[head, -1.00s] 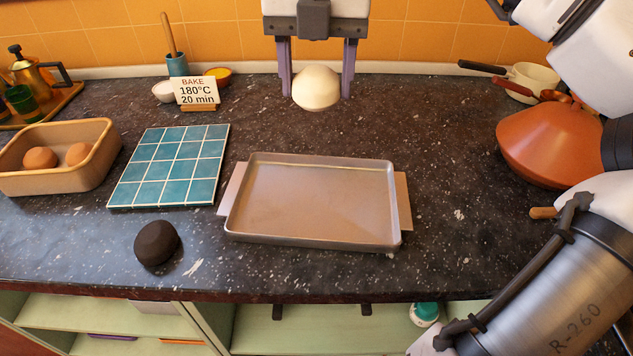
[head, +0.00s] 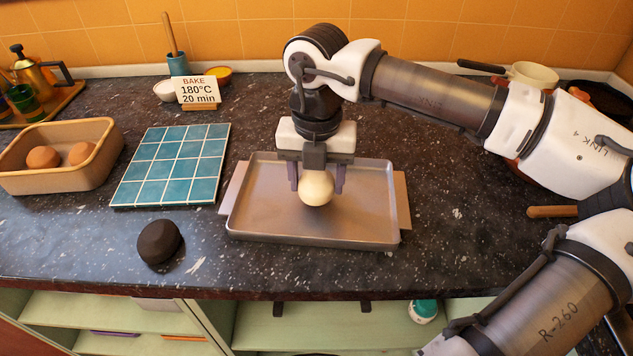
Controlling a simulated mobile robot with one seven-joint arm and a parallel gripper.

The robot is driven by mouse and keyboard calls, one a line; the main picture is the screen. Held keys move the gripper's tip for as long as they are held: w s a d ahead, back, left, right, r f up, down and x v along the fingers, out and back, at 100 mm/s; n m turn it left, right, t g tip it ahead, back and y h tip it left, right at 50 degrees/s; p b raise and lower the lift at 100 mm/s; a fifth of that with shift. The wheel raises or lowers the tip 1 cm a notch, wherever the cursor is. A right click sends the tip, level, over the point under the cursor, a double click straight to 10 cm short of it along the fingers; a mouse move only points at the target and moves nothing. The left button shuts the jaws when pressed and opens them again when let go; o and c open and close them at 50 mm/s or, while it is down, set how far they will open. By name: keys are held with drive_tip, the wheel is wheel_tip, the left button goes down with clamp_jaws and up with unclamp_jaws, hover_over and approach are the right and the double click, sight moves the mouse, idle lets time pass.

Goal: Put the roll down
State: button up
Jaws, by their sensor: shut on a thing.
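A pale cream roll (head: 316,188) is between the two purple fingers of my gripper (head: 317,182), which is shut on it. The roll is over the middle of the metal baking tray (head: 268,220). I cannot tell whether its underside touches the tray floor. The rest of the tray is empty. A dark, almost black roll (head: 159,242) lies on the counter to the left of the tray. Two brown rolls (head: 42,157) sit in a tan bin (head: 88,177) at the far left.
A blue tiled slab (head: 170,166) lies between the bin and the tray. A card reading "BAKE 180°C 20 min" (head: 197,90) stands behind it, near small bowls. A pale pan (head: 535,75) is at the back right. The counter's front edge is close below the tray.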

sight(317, 175)
drive_tip(key=shift+f, duration=0.85)
drive_tip(key=shift+f, duration=0.1)
drive_tip(key=shift+f+b, duration=0.15)
drive_tip(key=shift+b, duration=0.15)
drive_tip(key=o, duration=1)
drive_tip(key=shift+r+p, duration=0.4)
drive_tip(key=shift+p, duration=0.05)
wheel_tip(317, 175, up, 12)
drive_tip(key=shift+f+b, duration=0.15)
drive_tip(key=shift+b, duration=0.65)
